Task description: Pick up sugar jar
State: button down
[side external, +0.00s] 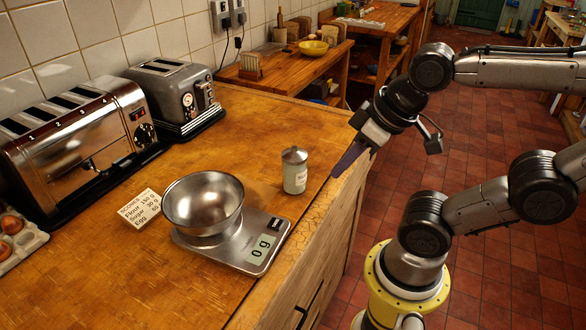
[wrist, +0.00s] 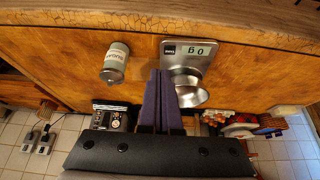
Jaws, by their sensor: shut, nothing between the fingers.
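The sugar jar (side external: 294,176) is a small white jar with a grey metal lid and a label. It stands upright on the wooden counter, right of the scale. In the wrist view the jar (wrist: 116,62) shows to the left of the fingers, with its label partly readable. My gripper (side external: 337,174) has purple fingers pointing down and left, near the counter's front edge and to the right of the jar, apart from it. In the wrist view the gripper (wrist: 160,74) has its fingers together, with nothing between them.
A metal bowl (side external: 203,201) sits on a kitchen scale (side external: 258,246) reading 0 g. A recipe card (side external: 138,207) lies left of it. Two toasters, one long (side external: 85,145) and one smaller (side external: 176,97), stand along the wall. An egg carton (side external: 20,246) is at far left. Counter behind the jar is clear.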

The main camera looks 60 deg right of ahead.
grip_release()
dwell(0.3)
jog(key=s+d+f+n+g+h, duration=0.1)
jog(key=d+f+n+g+h, duration=0.15)
jog(key=d, duration=0.25)
jog(key=s+d+f+n+g+h, duration=0.2)
jog(key=d+n+h, duration=0.1)
jog(key=d, duration=0.1)
jog(key=n+t+h, duration=0.5)
jog(key=n+t, duration=0.4)
jog(key=n, duration=1.3)
send_near(301, 167)
jog(key=w+d, duration=0.2)
jog(key=shift+m, duration=0.25)
jog(key=shift+f+x, duration=0.2)
jog(key=shift+x, duration=1.2)
jog(key=shift+f+x, duration=0.2)
jog(key=shift+x, duration=1.15)
jog(key=shift+w+a+x, duration=0.1)
jog(key=shift+a+x, duration=0.05)
jog(key=shift+x, duration=1.8)
jog(key=shift+w+a+x, duration=0.1)
jog(key=shift+w+x, duration=0.05)
jog(key=shift+x, duration=1.85)
